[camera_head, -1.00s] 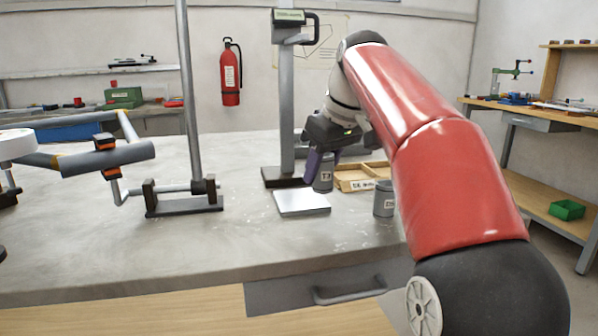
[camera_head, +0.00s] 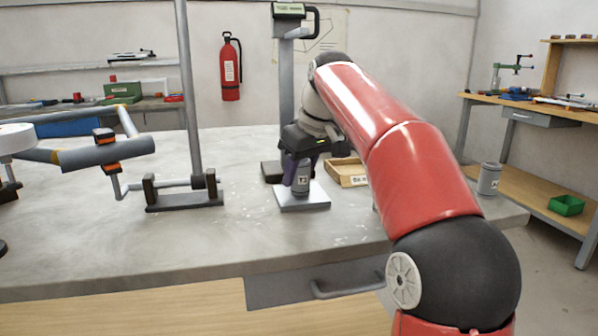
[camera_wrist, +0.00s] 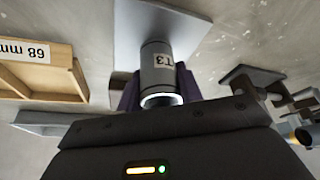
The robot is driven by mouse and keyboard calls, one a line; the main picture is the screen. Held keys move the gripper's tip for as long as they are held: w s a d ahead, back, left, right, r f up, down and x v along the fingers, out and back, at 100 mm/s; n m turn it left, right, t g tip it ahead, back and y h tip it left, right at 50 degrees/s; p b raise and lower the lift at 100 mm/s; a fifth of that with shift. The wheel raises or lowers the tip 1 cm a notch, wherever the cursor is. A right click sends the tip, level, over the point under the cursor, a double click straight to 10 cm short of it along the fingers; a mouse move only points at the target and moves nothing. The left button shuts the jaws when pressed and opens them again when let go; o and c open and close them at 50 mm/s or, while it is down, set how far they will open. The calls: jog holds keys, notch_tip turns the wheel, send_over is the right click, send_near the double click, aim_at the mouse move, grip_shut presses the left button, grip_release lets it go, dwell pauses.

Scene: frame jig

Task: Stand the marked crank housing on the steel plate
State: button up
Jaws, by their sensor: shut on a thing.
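The marked crank housing (camera_head: 301,180) is a grey cylinder labelled T3. My gripper (camera_head: 302,168) is shut on it, with purple fingers at its sides. The housing looks upright over the middle of the steel plate (camera_head: 318,200), a bright flat square on the bench. In the wrist view the housing (camera_wrist: 157,72) shows its label upside down, with the plate (camera_wrist: 190,14) beyond it. I cannot tell whether its base touches the plate.
A second grey cylinder (camera_head: 489,180) stands near the bench's right end. A shallow wooden tray (camera_head: 350,172) lies behind the plate. A grey post (camera_head: 286,110) rises behind my gripper. A dark-based stand (camera_head: 185,201) is to the left.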

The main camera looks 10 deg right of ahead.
jog(key=o, duration=1)
jog(key=shift+f, duration=0.1)
jog(key=shift+o, duration=0.2)
jog(key=p+v, duration=0.3)
jog(key=v, duration=0.9)
jog(key=shift+p, duration=0.4)
jog(key=shift+s, duration=0.15)
